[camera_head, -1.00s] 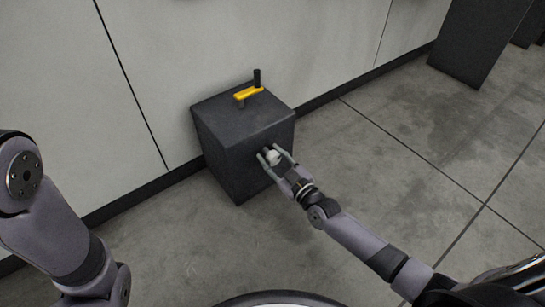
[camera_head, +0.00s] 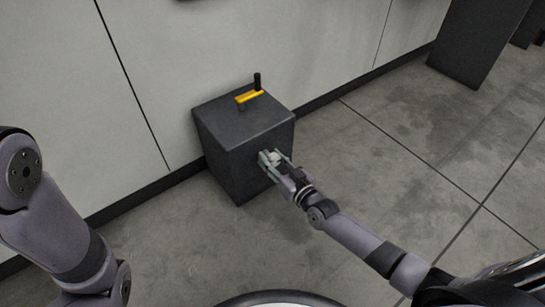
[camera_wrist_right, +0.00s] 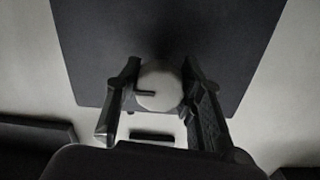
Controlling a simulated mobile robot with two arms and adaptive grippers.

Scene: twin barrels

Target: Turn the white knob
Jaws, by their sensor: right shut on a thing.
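The white knob (camera_wrist_right: 160,84) sits on the side face of a dark grey box (camera_head: 240,130). In the right wrist view it is round, with a dark mark across its left half. My right gripper (camera_head: 268,158) reaches the box face and is shut on the knob, one finger on each side. In the right wrist view the fingers (camera_wrist_right: 160,92) flank the knob. In the head view the fingers partly hide the white knob (camera_head: 273,157). My left arm shows at the left of the head view, but its gripper is out of view.
A yellow crank with a black upright handle (camera_head: 250,96) is on top of the box. The box stands on the grey floor (camera_head: 390,170) close to a pale panelled wall (camera_head: 180,60). Another dark block (camera_head: 478,40) stands at the upper right. The floor between is clear.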

